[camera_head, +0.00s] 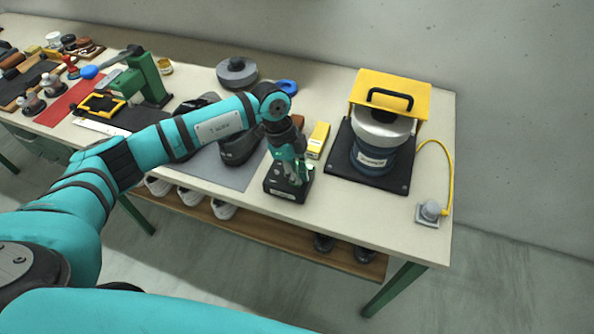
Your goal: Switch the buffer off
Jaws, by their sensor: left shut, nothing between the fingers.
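The machine with a yellow hood, a grey top and a blue drum (372,158) stands on a black base plate (341,164) at the right of the table; it looks like the buffer. A small black box (288,195) with a pale label on its front stands near the table's front edge, left of the machine. My left gripper (295,178) is shut and empty, pointing down at the top of this box. Its fingers hide most of the box's top, so I cannot tell whether they touch it or how any switch on it is set. My right gripper is out of view.
A yellow cable (448,170) runs from the machine to a grey socket-like piece (429,212) at the right corner. A yellow box (318,139) and a dark shoe (240,148) stand close to my left gripper. Several shoes sit on the shelf below.

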